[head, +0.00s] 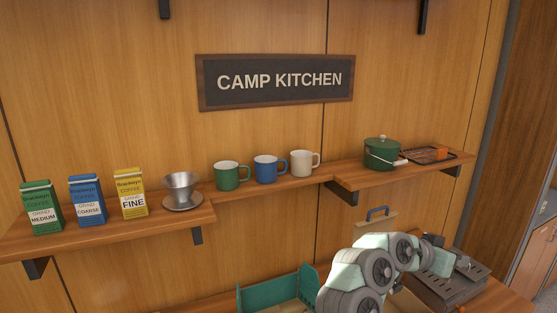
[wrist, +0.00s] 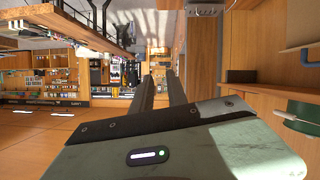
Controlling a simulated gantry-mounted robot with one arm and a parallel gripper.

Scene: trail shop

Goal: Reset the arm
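My arm reaches up at the lower right of the head view, in front of the lower counter. My gripper (head: 436,241) is at its far end, small and partly hidden by the arm. In the wrist view my gripper (wrist: 161,82) shows two dark fingers pointing away into the room, with a gap between them and nothing held. It appears open and touches nothing that I can see.
The wall shelf (head: 237,199) holds coffee bags, a steel dripper (head: 181,187), a green mug (head: 230,176), a blue mug (head: 269,169) and a cream mug (head: 303,163). A green pot (head: 382,153) stands at right. Below are a green crate (head: 268,295) and a dark stove (head: 450,283).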

